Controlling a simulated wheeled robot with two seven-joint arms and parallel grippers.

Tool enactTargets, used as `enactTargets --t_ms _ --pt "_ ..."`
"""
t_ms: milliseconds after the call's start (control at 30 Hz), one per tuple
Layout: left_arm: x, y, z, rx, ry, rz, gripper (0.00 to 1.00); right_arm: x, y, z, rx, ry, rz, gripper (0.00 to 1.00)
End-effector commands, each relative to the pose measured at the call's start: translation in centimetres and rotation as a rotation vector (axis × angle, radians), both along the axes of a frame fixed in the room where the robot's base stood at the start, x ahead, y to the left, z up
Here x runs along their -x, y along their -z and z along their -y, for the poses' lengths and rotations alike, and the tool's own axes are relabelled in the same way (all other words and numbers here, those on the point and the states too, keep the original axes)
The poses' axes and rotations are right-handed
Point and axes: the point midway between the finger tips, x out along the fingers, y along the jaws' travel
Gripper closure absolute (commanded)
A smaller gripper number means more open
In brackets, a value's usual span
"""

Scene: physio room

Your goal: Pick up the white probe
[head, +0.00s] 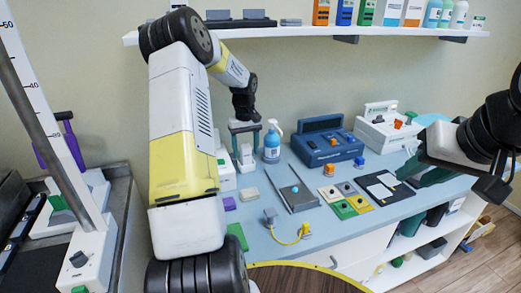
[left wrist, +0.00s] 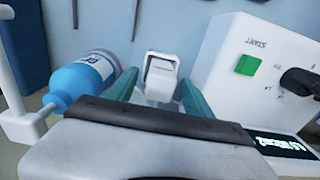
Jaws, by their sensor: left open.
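The white probe (head: 245,157) stands upright on the blue bench, at the left of the head view. In the left wrist view the probe (left wrist: 161,76) shows between the two teal fingers. My left gripper (head: 244,146) is open and points down over the probe, one finger on each side. I cannot tell whether the fingers touch it. The probe's lower part is hard to make out. My right gripper (head: 428,168) hangs at the right, over the bench's right end, far from the probe. Its jaw opening is unclear.
A blue spray bottle (head: 272,146) stands close right of my left gripper. A white device with a green button (left wrist: 250,65) is close on the other side. A blue case (head: 328,143), coloured tiles (head: 343,209) and a yellow cable (head: 288,241) lie farther right and nearer.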

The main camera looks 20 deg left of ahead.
Motion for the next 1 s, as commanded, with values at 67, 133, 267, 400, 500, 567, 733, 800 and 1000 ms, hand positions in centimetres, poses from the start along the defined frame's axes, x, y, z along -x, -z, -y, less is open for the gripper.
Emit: enactTargets --t_ms 67,133,267,400,500,567,733,800,1000 --pt "0.0 1.4 0.0 0.003 0.000 -0.002 0.40 0.0 0.0 0.0 0.000 0.000 0.000 0.67" --pt "0.0 2.2 0.0 0.001 0.001 0.000 0.40 0.0 0.0 0.0 0.000 0.000 0.000 0.67" --pt "-0.1 2.5 0.0 0.000 0.000 0.003 0.40 0.0 0.0 0.0 0.000 0.000 0.000 0.67" --pt "-0.1 2.5 0.0 0.000 0.001 0.003 0.44 0.0 0.0 0.0 0.000 0.000 0.000 0.67" --pt "-0.1 2.5 0.0 0.000 0.001 0.003 0.64 0.0 0.0 0.0 0.000 0.000 0.000 0.67" --pt "-0.1 2.4 0.0 0.001 0.001 0.002 0.75 0.0 0.0 0.0 0.000 0.000 0.000 0.67" --pt "-0.1 2.4 0.0 0.000 0.001 0.003 1.00 0.0 0.0 0.0 0.000 0.000 0.000 0.67" --pt "-0.1 2.4 0.0 0.000 0.001 0.003 1.00 0.0 0.0 0.0 0.000 0.000 0.000 0.67" --pt "-0.1 2.3 0.0 0.000 0.002 0.003 1.00 0.0 0.0 0.0 0.000 0.000 0.000 0.67"
